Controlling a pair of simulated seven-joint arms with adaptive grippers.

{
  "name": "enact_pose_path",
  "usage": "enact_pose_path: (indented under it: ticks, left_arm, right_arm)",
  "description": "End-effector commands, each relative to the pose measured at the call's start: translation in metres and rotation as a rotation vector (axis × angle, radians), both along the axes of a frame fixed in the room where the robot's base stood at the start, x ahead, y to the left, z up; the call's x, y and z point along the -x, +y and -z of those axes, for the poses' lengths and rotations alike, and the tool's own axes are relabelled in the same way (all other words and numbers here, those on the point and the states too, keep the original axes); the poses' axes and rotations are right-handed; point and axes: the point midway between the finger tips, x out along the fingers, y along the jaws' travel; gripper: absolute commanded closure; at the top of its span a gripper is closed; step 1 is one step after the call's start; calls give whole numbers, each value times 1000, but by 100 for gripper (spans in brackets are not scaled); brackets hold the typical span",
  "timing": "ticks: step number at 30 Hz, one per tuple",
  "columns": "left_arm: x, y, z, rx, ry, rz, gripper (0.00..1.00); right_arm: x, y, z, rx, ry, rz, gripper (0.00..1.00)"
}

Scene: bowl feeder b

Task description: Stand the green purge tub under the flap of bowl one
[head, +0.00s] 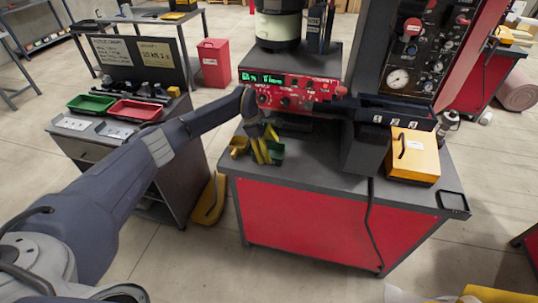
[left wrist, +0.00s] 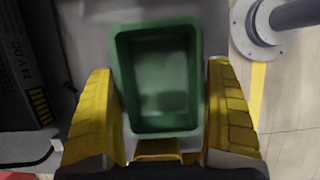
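The green purge tub (head: 276,153) stands on the dark top of the red-fronted bench, near its left corner. My left gripper (head: 262,150) reaches down beside it with yellow fingers, which partly hide it. In the left wrist view the empty-looking tub (left wrist: 160,85) lies between the two spread fingers (left wrist: 165,120). Narrow gaps seem to show at both sides; contact is hard to tell. The flap of bowl one cannot be made out clearly; a numbered dark chute (head: 396,120) runs right of the red control panel (head: 290,92). My right gripper is not in view.
A yellow box (head: 413,156) and a black tray (head: 453,201) are on the bench's right. A side cart holds another green tray (head: 91,104) and a red tray (head: 135,110). The bench's front middle is clear.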

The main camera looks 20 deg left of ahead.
Motion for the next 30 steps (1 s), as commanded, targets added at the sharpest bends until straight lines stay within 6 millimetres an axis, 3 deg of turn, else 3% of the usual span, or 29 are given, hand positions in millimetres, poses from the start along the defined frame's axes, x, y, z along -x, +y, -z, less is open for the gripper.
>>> enact_pose_path:
  ticks: [2, 13, 25, 30]
  left_arm:
    - [0, 0, 0, 0, 0, 0, 23]
    - [0, 0, -1, 1, -1, 0, 66]
    - [0, -1, -6, 1, -1, 1, 66]
    - [-1, 1, -30, 1, -5, 0, 66]
  right_arm:
    - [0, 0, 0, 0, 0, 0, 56]
    - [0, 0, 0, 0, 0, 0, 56]
    - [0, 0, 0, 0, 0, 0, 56]
    - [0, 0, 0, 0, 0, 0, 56]
